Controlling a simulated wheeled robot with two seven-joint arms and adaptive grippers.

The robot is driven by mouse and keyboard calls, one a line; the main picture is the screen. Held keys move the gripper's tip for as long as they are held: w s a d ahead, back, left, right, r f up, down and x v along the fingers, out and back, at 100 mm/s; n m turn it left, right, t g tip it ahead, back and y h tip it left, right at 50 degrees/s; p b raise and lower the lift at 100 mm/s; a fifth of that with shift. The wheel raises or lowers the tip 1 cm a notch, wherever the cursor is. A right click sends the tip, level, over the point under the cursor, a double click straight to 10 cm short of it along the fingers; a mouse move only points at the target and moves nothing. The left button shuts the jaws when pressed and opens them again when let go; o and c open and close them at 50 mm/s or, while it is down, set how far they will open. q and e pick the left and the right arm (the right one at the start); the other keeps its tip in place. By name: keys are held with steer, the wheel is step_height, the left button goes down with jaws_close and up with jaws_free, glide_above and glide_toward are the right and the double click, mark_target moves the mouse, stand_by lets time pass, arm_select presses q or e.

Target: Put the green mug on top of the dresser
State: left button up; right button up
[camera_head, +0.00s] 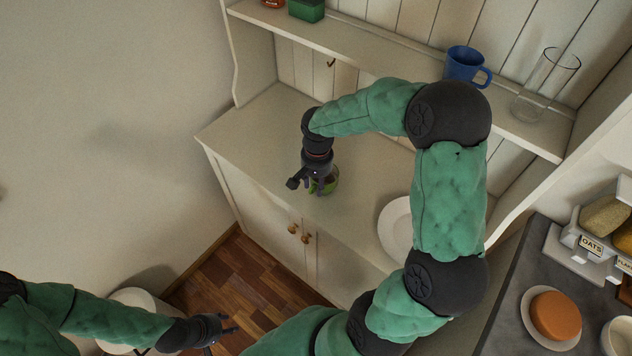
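The green mug (331,184) is at the front part of the dresser's counter (262,140), partly hidden by my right gripper. My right gripper (314,186) points down at the mug, with its dark fingers over and beside the mug's left side. Whether the fingers are closed on the mug cannot be told, nor whether the mug touches the counter. My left gripper (232,326) is low on the left, over the wooden floor, with its fingers apart and nothing between them.
A blue mug (463,64) and a clear glass (545,85) stand on the dresser's shelf (385,58). A green box (306,10) is at its left end. A white plate (396,226) is on the counter, partly behind my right arm. The counter's left part is clear.

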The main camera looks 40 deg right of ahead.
steer(key=shift+r, duration=0.1)
step_height(320, 180, up, 12)
steer(key=p, duration=0.3)
steer(key=a+f, duration=0.2)
steer(key=f, duration=0.1)
steer(key=a+f+n+y, duration=0.1)
steer(key=a+f, duration=0.1)
steer(key=f, duration=0.2)
steer(key=w+a+f+n, duration=0.1)
steer(key=a+f, duration=0.2)
steer(key=f, duration=0.1)
steer(key=shift+f+y, duration=0.2)
steer(key=shift+y, duration=0.1)
steer(key=s+a+f+n+y, duration=0.1)
steer(key=s+a+f+n, duration=0.1)
steer(key=s+a+f, duration=0.5)
steer(key=s+a+f+n+y, duration=0.1)
steer(key=s+a+f, duration=0.6)
steer(key=f, duration=0.7)
steer(key=shift+a+n, duration=0.6)
steer(key=shift+a, duration=0.05)
steer(key=shift+f+b, duration=0.1)
steer(key=shift+b, duration=0.25)
